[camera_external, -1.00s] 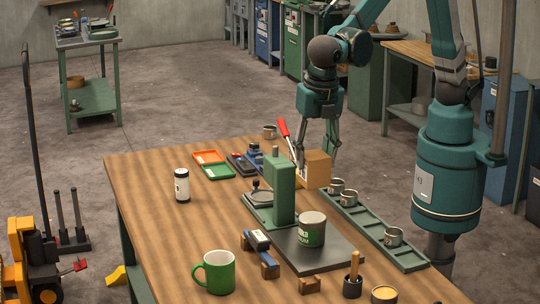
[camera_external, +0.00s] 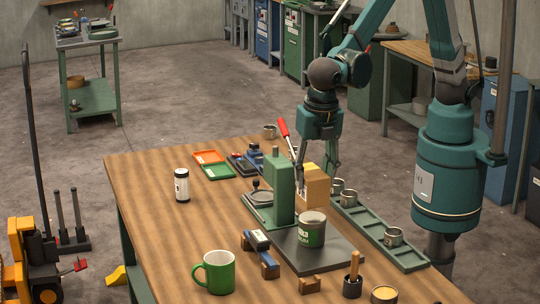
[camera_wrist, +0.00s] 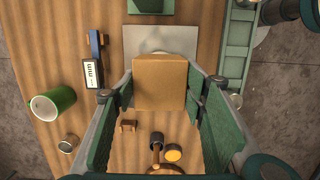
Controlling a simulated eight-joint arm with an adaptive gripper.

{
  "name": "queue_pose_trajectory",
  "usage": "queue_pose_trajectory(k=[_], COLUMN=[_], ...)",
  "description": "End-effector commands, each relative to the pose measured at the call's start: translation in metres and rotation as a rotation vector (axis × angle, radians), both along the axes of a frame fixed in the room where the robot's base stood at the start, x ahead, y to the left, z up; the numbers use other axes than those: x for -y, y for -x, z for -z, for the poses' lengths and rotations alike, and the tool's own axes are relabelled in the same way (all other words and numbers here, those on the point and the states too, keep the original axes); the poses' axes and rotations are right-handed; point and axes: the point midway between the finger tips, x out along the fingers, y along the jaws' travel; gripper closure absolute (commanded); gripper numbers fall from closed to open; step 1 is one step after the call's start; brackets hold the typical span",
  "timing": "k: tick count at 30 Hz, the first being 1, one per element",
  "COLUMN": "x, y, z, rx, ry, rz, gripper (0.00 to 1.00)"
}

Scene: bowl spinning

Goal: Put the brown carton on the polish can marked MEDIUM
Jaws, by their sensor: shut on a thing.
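The brown carton (camera_external: 317,188) is held in my gripper (camera_external: 316,174), beside and partly behind the green upright in the outside view. In the wrist view the carton (camera_wrist: 160,82) sits between the two fingers of my gripper (camera_wrist: 160,92). The polish can (camera_external: 311,231), green with a grey top and a partly readable label, stands upright on a dark grey plate (camera_external: 335,257). The carton is apart from the can and appears higher, behind it in the outside view. In the wrist view the carton covers most of the plate's middle, where the can is largely hidden.
The green upright (camera_external: 280,185) stands close left of the carton. A green tray (camera_external: 362,221) with several small tins runs along the right. A green mug (camera_external: 215,272), a wooden-handled tool (camera_external: 353,276) and a small block (camera_external: 309,285) are nearer the front.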

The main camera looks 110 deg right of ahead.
Motion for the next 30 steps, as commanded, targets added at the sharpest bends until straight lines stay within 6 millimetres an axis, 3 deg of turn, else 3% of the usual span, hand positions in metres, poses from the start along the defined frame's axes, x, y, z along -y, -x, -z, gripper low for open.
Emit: queue_pose_trajectory(k=[5, 16, 30], x=[0.000, 0.000, 0.000], y=[0.000, 0.000, 0.000], z=[0.005, 0.039, 0.045], rx=[0.000, 0.000, 0.000], ry=[0.000, 0.000, 0.000], rz=[0.000, 0.000, 0.000], gripper=[0.72, 0.72, 0.72])
